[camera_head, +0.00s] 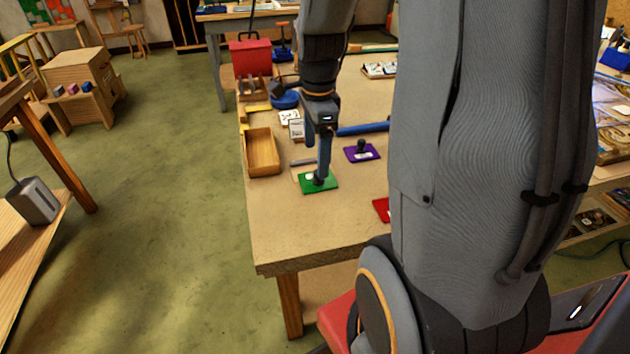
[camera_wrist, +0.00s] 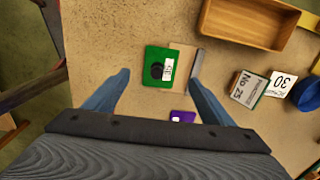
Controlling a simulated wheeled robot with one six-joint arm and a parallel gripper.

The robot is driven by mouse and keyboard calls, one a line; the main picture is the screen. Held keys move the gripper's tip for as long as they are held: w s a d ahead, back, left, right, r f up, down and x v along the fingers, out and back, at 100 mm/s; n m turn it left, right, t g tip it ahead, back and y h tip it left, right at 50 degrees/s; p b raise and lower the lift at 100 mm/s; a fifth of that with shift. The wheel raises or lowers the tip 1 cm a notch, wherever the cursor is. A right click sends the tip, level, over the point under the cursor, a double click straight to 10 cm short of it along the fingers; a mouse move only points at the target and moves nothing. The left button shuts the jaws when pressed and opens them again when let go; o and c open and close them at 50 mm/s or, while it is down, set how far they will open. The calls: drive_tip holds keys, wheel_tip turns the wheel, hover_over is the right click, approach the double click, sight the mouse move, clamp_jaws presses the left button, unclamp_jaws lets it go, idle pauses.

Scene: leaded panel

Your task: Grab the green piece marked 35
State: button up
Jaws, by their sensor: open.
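The green piece (camera_head: 328,183) lies flat near the front left part of the workbench, partly hidden behind my gripper (camera_head: 321,174) in the head view. In the wrist view the green piece (camera_wrist: 152,78) shows a black round knob and a white label, whose number is too small to read. It lies partly over or against a tan sheet. My gripper (camera_wrist: 160,82) is open, its two blue-grey fingers spread on either side of the green piece with nothing between them held. The fingers appear above the piece; I cannot tell the exact height.
A purple piece (camera_head: 370,153) with a black knob lies behind and right of the green one. A red piece (camera_head: 381,208) is partly hidden by my arm. A wooden tray (camera_head: 250,160) stands left. A grey strip (camera_wrist: 198,65) lies beside the green piece. The bench front is clear.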

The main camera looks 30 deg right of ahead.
drive_tip(key=shift+w+d+f+p, duration=0.1)
drive_tip(key=shift+f+p, duration=0.25)
drive_tip(key=shift+f, duration=0.85)
drive_tip(key=shift+s+d+f+p, duration=0.15)
drive_tip(key=shift+f+p, duration=0.25)
drive_tip(key=shift+f, duration=0.75)
drive_tip(key=shift+w+d+f+p, duration=0.15)
drive_tip(key=shift+f+p, duration=0.2)
drive_tip(key=shift+f, duration=0.85)
drive_tip(key=c, duration=1)
